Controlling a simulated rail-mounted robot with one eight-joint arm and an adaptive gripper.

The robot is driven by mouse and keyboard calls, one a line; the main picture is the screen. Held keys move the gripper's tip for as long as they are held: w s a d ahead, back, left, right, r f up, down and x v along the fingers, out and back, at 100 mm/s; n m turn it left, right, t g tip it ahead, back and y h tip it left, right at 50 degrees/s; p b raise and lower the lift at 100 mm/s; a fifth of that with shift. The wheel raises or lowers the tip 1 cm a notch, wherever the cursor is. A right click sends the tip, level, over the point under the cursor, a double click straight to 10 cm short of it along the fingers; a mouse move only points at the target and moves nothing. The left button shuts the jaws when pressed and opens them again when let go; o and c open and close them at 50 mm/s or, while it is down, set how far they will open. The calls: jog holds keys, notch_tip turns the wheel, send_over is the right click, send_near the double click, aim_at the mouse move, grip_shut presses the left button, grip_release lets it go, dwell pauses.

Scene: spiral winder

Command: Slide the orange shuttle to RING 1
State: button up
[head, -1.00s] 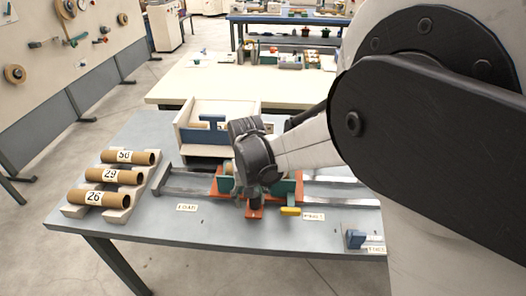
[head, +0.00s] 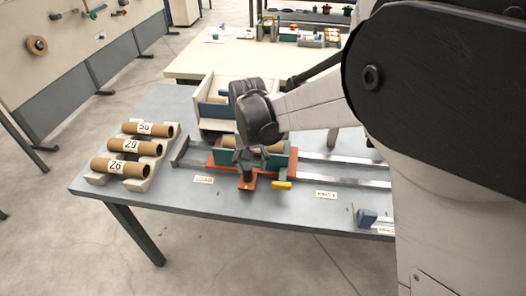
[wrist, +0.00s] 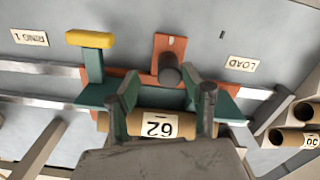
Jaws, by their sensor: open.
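The orange shuttle (head: 213,163) sits on the rails with a green cradle (head: 285,158), between the LOAD label (head: 204,180) and the RING 1 label (head: 326,194), nearer LOAD. An orange tab with a dark upright knob (wrist: 168,68) sticks out at its front. A yellow handle (head: 282,185) is on its RING 1 side. A cardboard tube (head: 265,145) lies in the cradle; its number label is inverted in the wrist view (wrist: 158,125). My gripper (wrist: 163,92) is open over the cradle, its fingers apart, with the knob beyond and between them. Contact cannot be told.
Several numbered tubes (head: 128,147) lie on a rack at the left. A cream bin (head: 207,88) stands behind the rails. A blue block (head: 367,218) sits at the front right edge. The rails (head: 345,174) toward RING 1 look clear.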

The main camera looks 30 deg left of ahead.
notch_tip(320, 180, up, 10)
jog(key=a+m+p, duration=0.1)
jog(key=m+p, duration=0.3)
jog(key=m, duration=0.3)
jog(key=f, duration=1.3)
jog(key=shift+s+f, duration=0.2)
jog(key=shift+s, duration=0.15)
jog(key=shift+c, duration=0.5)
grip_shut()
